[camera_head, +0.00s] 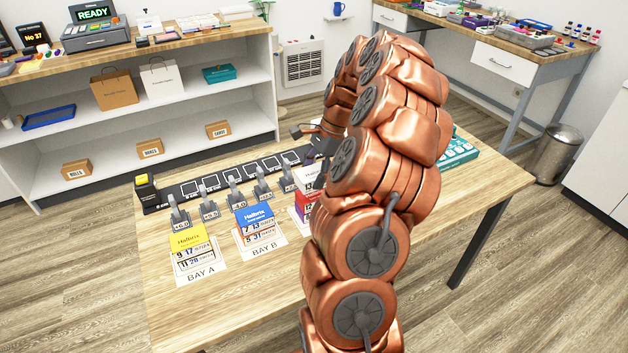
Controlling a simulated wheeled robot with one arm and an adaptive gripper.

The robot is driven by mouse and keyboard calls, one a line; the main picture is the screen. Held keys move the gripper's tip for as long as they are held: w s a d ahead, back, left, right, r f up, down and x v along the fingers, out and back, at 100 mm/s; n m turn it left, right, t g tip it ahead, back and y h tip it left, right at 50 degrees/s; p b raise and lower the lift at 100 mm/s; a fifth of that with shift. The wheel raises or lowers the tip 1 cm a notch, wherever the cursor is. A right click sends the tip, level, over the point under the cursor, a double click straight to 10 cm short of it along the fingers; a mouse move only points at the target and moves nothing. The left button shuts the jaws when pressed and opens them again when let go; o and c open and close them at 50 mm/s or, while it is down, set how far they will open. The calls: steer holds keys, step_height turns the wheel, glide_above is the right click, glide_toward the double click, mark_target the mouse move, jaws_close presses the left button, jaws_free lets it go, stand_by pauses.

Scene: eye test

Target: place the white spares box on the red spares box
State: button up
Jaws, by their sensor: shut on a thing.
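The white spares box (310,179) shows only its left part, just left of my copper arm. The red spares box (303,204) shows directly below it in the picture, in the bay right of BAY B, its right side hidden by my arm. I cannot tell whether the two boxes touch or how well they line up. My gripper (318,160) is at the top of the white box and shut on it. Its fingers are mostly hidden behind my arm.
A yellow box (188,237) stands at BAY A and a blue box (254,218) at BAY B. Grey numbered levers (208,205) stand in a row behind them. A black strip with marked squares (215,182) lies farther back. A teal device (458,150) is at the table's right.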

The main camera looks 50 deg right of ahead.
steer(key=shift+w+d+f, duration=0.15)
steer(key=shift+w+d, duration=0.05)
steer(key=shift+d, duration=0.1)
steer(key=shift+f+p, duration=0.6)
steer(key=shift+f, duration=1.05)
steer(key=shift+f, duration=0.1)
steer(key=o, duration=1.2)
steer(key=b+v, duration=0.2)
steer(key=v, duration=1)
steer(key=shift+s+a, duration=0.1)
